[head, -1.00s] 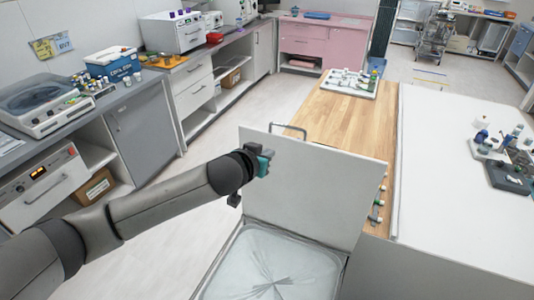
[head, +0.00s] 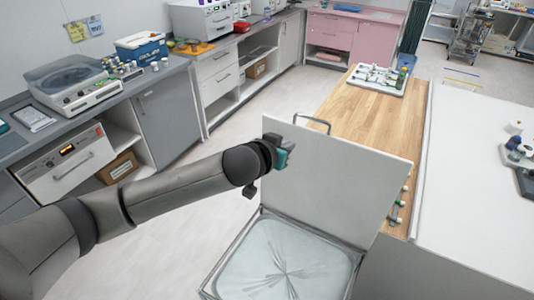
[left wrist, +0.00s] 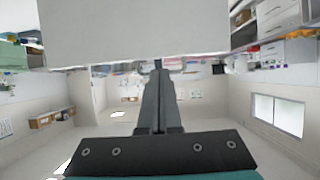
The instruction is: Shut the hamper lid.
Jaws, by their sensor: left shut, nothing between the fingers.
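The hamper lid (head: 335,185) is a flat pale panel standing up, open, at the back of the hamper. A grey metal handle (head: 313,123) sticks up at its top edge. The hamper (head: 235,247) below is open, and a pale, creased liner (head: 285,262) shows inside its rim. My left gripper (head: 287,150) is at the lid's upper left corner, shut and empty. Whether it touches the lid is hard to tell. In the left wrist view the shut fingers (left wrist: 158,85) point toward the lid (left wrist: 130,30), which fills the top. My right gripper is not in view.
A wooden-topped counter (head: 370,122) with a white tray (head: 378,80) stands behind the lid. A white table surface (head: 470,180) is to the right. Grey counters with equipment (head: 70,85) line the left wall. The floor between is clear.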

